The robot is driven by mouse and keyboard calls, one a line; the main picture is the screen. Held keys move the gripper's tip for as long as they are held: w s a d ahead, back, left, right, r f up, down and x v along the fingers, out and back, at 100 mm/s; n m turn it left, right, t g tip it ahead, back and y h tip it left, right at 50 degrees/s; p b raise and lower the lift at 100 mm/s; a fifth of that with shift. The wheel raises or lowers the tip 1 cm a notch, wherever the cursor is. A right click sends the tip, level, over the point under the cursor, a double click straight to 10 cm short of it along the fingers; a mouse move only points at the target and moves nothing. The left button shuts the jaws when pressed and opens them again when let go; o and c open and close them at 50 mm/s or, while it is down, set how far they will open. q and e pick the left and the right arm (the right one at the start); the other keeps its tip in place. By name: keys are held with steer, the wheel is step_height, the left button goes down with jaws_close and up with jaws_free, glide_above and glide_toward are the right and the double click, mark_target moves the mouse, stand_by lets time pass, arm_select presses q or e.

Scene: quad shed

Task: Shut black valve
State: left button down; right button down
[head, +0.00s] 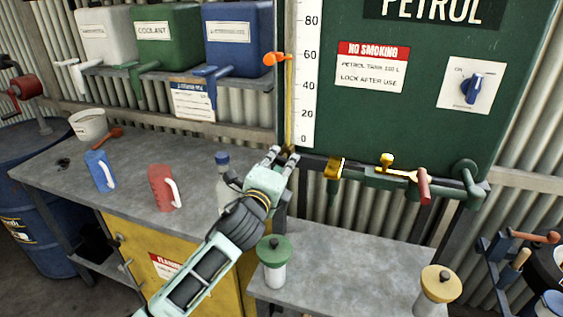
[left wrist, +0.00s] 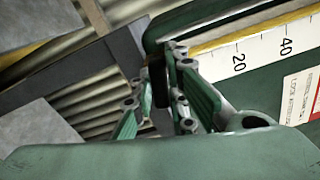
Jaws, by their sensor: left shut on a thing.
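My left gripper (head: 283,156) is at the lower left corner of the green petrol tank (head: 420,110), at the foot of the yellow sight tube (head: 289,110). In the left wrist view my left gripper (left wrist: 160,92) is shut on a dark, upright piece, which looks like the handle of the black valve (left wrist: 158,80). The fingers stand on either side of it. The valve's body and most of its handle are hidden by the fingers in the head view, so I cannot tell its exact angle. My right gripper is not in view.
An orange marker (head: 276,58) sits on the tube. Right of my gripper, brass fittings (head: 387,162) and a red handle (head: 424,186) line the tank's bottom pipe. A green-lidded jar (head: 273,258) and a blue-capped bottle (head: 223,172) stand near my arm.

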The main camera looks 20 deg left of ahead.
arm_select(q)
steer(key=shift+n+p, duration=0.45)
steer(key=shift+n, duration=1.15)
steer(key=c, duration=1.7)
jaws_free()
steer(key=shift+s, duration=0.1)
steer(key=s, duration=1.2)
steer(key=shift+a, duration=0.2)
